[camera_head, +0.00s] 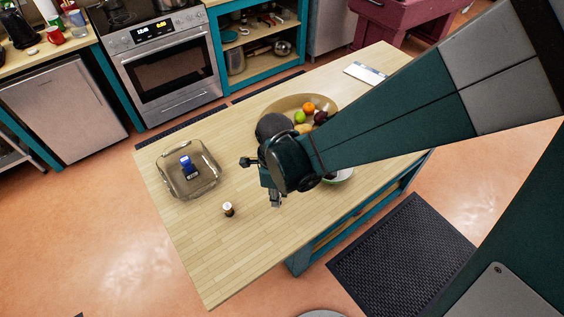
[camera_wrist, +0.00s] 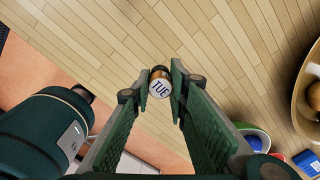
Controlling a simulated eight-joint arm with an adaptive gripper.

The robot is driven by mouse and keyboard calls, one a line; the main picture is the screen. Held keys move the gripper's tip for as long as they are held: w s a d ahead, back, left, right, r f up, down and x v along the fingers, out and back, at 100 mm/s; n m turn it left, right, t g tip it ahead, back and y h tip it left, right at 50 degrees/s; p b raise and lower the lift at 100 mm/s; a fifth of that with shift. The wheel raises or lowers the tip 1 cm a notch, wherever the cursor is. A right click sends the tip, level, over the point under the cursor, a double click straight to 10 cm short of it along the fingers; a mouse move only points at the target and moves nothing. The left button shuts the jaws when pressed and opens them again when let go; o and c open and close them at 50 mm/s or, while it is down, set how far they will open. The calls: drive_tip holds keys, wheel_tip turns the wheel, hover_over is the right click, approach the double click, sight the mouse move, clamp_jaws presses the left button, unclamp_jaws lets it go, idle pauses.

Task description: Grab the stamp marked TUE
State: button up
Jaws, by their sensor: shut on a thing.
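In the wrist view, the stamp marked TUE (camera_wrist: 159,89) sits between the two fingertips, its round white face with dark blue letters turned toward the camera. Part of its brown and black side shows behind the face. My gripper (camera_wrist: 163,84) is shut on it. In the head view, my gripper (camera_head: 262,181) is over the wooden island, and its hold on the stamp is not clear there. A small dark and pale object (camera_head: 228,209) is on the island at the gripper's lower left; I cannot tell its marking or whether it is the same stamp.
The wooden island top (camera_head: 205,235) is clear at its front left. A glass dish (camera_head: 212,163) with a blue item (camera_head: 186,164) in it is at the left. A wide fruit bowl (camera_head: 329,104) stands behind my arm. A small green-rimmed bowl (camera_wrist: 249,128) is near the gripper's right.

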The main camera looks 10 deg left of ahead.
drive_tip(key=shift+r, duration=2.9)
